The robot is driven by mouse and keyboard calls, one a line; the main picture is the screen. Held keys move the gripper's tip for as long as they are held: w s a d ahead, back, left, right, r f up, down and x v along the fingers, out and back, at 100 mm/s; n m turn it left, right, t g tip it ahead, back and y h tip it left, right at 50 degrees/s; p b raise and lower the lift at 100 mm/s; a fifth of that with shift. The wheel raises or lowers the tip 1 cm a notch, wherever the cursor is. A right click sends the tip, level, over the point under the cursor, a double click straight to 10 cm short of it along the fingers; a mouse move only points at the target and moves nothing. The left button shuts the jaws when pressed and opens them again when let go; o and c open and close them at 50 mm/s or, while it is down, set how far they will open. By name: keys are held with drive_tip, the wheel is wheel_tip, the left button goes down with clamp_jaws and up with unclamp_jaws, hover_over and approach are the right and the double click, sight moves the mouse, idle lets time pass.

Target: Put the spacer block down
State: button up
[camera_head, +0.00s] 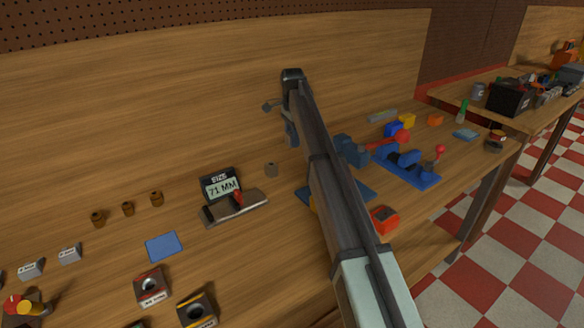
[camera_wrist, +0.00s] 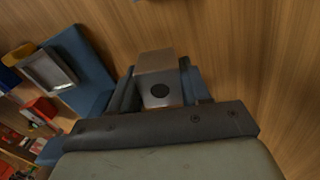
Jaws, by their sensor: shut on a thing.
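My gripper (camera_wrist: 160,90) is shut on the spacer block (camera_wrist: 157,92), a small block with a silvery face marked by a dark round spot and a tan-looking upper face. It sits between the two blue-grey fingers in the wrist view. In the head view my gripper (camera_head: 291,133) is beyond the small grey cylinder, and the held block is hidden or too small to make out. I cannot tell whether the block touches the wooden surface.
A blue square mat (camera_head: 164,246) lies on the bench near two small labelled grey blocks (camera_head: 69,253). A "71 MM" size sign (camera_head: 221,185) stands behind a grey gauge with a red part. A blue fixture (camera_head: 405,167) with red knobs and an orange-red block (camera_head: 384,220) are at right.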

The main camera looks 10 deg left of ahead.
sight(292, 167)
drive_tip(key=shift+w+a+n, duration=0.15)
drive_tip(key=shift+w+n, duration=0.2)
drive_tip(key=shift+n, duration=0.55)
drive_tip(key=shift+f, duration=4.95)
drive_tip(key=shift+f, duration=0.1)
drive_tip(key=o, duration=1.2)
wheel_tip(292, 167, up, 12)
drive_tip(key=shift+r, duration=0.15)
